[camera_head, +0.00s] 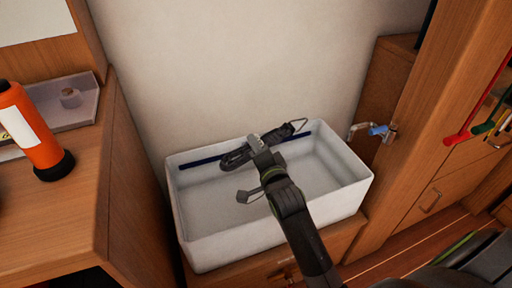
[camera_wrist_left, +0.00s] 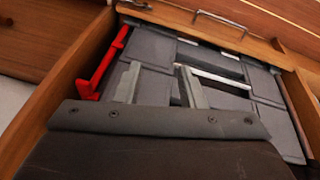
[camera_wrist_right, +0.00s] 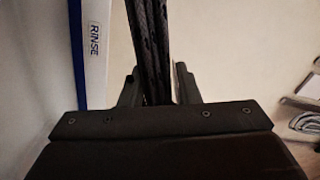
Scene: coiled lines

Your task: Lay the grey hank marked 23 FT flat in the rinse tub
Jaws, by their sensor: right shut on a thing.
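The dark grey hank (camera_head: 285,134) is a long bundle stretched across my right gripper (camera_head: 258,145), over the back part of the white rinse tub (camera_head: 225,240). In the right wrist view the right gripper (camera_wrist_right: 157,90) is shut on the hank (camera_wrist_right: 154,40), which runs up between its fingers. The tub's rim (camera_wrist_right: 96,75), marked RINSE, is to the left there. I cannot tell whether the hank touches the tub. No 23 FT mark is readable. My left gripper (camera_wrist_left: 162,85) is open and empty, above a drawer.
The drawer has grey panels (camera_wrist_left: 220,60) and a red piece (camera_wrist_left: 100,65). A tap (camera_head: 378,131) stands right of the tub. An orange cylinder (camera_head: 35,135) and a grey tray (camera_head: 85,105) are on the left counter.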

